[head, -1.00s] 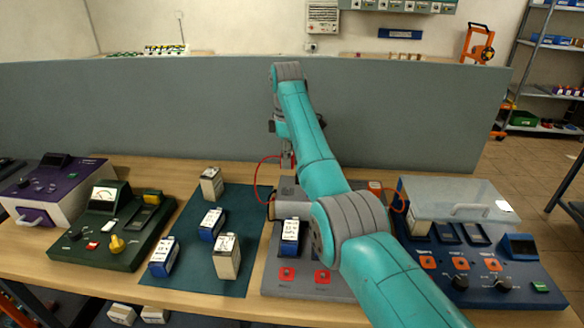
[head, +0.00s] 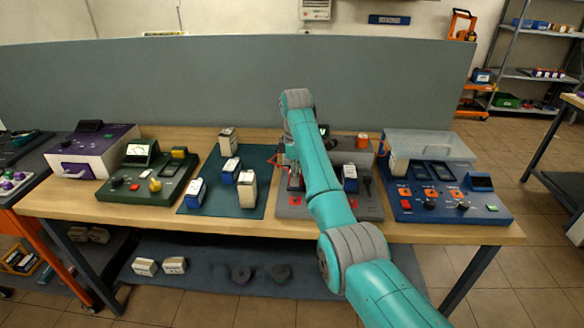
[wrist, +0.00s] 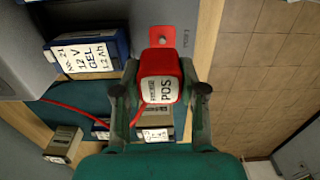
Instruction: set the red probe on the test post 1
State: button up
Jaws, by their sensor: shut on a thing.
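In the wrist view my gripper (wrist: 161,98) is shut on the red probe (wrist: 160,66), a red block with a white label reading POS. A red square pad with a metal stud (wrist: 163,40), a test post, shows just beyond the probe. The probe overlaps the pad's near edge and the stud stays in sight, so the probe looks beside it; I cannot tell whether they touch. The printing beside the pad is too small to read. In the head view my gripper is low over the left part of the grey tester (head: 368,211), partly hidden by my arm.
A blue-and-white battery (wrist: 85,52) stands close to the post. The probe's red cable (wrist: 75,111) trails left.

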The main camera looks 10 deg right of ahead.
aim_at(295, 198)
jog(key=shift+s+f, duration=0.2)
jog(key=shift+f, duration=2.75)
jog(key=shift+f, duration=0.65)
jog(key=o, duration=0.9)
jog(key=shift+a, duration=0.1)
